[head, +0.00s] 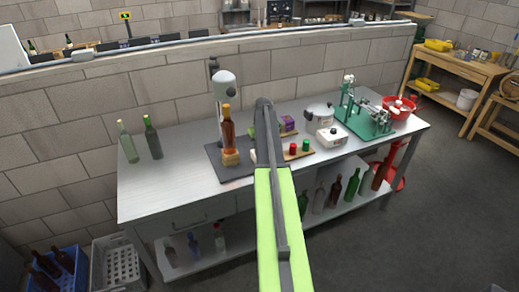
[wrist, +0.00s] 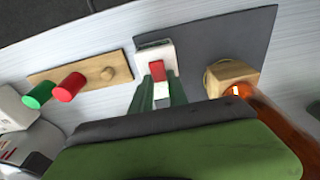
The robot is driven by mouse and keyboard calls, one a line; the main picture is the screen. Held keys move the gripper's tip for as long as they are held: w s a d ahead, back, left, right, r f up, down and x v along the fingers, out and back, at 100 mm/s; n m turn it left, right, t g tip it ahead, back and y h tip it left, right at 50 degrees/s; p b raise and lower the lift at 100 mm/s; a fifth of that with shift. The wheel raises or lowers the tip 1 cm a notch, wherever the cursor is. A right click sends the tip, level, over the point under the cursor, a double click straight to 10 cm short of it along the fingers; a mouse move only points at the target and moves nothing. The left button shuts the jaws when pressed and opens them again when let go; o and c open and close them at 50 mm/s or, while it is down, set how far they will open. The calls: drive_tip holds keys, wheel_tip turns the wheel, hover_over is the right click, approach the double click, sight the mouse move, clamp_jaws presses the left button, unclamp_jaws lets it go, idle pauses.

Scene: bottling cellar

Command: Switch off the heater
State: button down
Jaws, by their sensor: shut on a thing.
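A small white switch box with a red rocker (wrist: 156,68) sits on the edge of a dark mat (wrist: 225,50) in the wrist view. My gripper (wrist: 160,92) has its green fingertips closed at the box, with the red and pale switch piece between them. In the head view my gripper is hidden behind my own arm, and only a sliver of white shows beside it. A white box with a dark knob (head: 330,136) stands beside a silver pot (head: 320,112). I cannot tell which unit is the heater.
An amber bottle (head: 228,130) stands on a wooden block (wrist: 230,74) close beside my gripper. A wooden strip (wrist: 88,72) carries green and red caps. A green machine (head: 365,120) and a red bowl (head: 398,107) are farther right. The bench's left front (head: 165,190) is clear.

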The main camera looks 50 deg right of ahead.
drive_tip(key=c, duration=1.3)
unclamp_jaws()
drive_tip(key=r+p, duration=0.5)
drive_tip(key=s+r+p, duration=0.1)
drive_tip(key=r+p, duration=0.5)
drive_tip(key=s+a+r+p, duration=0.1)
drive_tip(key=r+p, duration=0.5)
drive_tip(key=shift+s+r, duration=0.1)
drive_tip(key=shift+r, duration=0.05)
